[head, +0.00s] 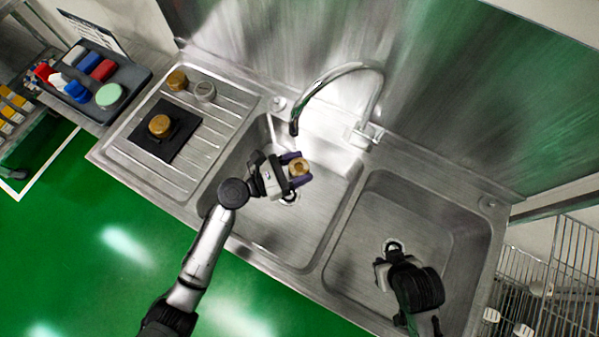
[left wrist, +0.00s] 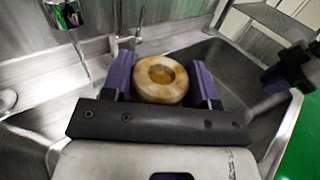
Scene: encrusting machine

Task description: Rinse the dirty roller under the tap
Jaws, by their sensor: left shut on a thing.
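My left gripper (head: 292,171) is shut on a brownish, stained roller (head: 299,167) with a hole in its middle. The roller (left wrist: 161,79) sits between the two purple fingers in the left wrist view. The gripper holds it over the left sink basin (head: 311,232). The tap (head: 335,70) arches over this basin, its spout end above and left of the roller in the head view. A thin water stream shows below the spout (left wrist: 65,12) in the left wrist view, apart from the roller. My right gripper (head: 381,266) is over the right basin; its fingers are unclear.
A dark tray (head: 136,90) of coloured items is farther left. A wire rack (head: 570,270) stands at the right.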

